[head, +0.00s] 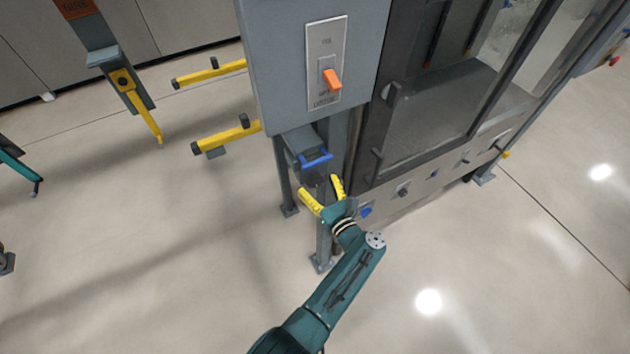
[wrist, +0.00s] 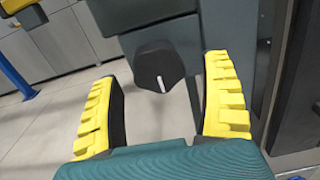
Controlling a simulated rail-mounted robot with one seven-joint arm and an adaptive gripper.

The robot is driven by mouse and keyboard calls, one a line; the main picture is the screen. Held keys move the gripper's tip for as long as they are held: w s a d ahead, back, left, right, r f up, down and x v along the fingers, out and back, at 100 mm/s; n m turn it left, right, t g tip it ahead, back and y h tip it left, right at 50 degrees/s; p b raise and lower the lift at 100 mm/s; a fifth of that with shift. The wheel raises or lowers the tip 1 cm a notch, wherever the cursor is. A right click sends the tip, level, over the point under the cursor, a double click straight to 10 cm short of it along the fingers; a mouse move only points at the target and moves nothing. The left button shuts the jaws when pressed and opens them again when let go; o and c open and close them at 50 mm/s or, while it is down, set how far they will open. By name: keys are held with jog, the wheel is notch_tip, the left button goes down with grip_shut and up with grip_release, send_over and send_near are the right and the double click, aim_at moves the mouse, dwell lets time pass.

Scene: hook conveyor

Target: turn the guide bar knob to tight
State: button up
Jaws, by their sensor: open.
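The knob (wrist: 160,66) is black with a white pointer line and sits on a grey-green block in the wrist view. Its line points nearly straight down in that picture. I see no readable tight or loose marks around it. My gripper (head: 320,186) is open, with yellow ribbed fingers. In the wrist view the knob shows in the gap between the fingers (wrist: 162,100), beyond them, and neither finger appears to touch it. In the head view the gripper is just below a blue handle (head: 316,160), and the knob is hard to make out there.
A grey control box (head: 275,60) with an orange lever (head: 332,80) stands above the gripper. A dark-framed glazed cabinet (head: 430,110) is close on the right. Yellow bars (head: 225,137) stick out at the left.

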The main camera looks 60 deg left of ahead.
jog(key=d, duration=1)
jog(key=shift+s+d, duration=0.15)
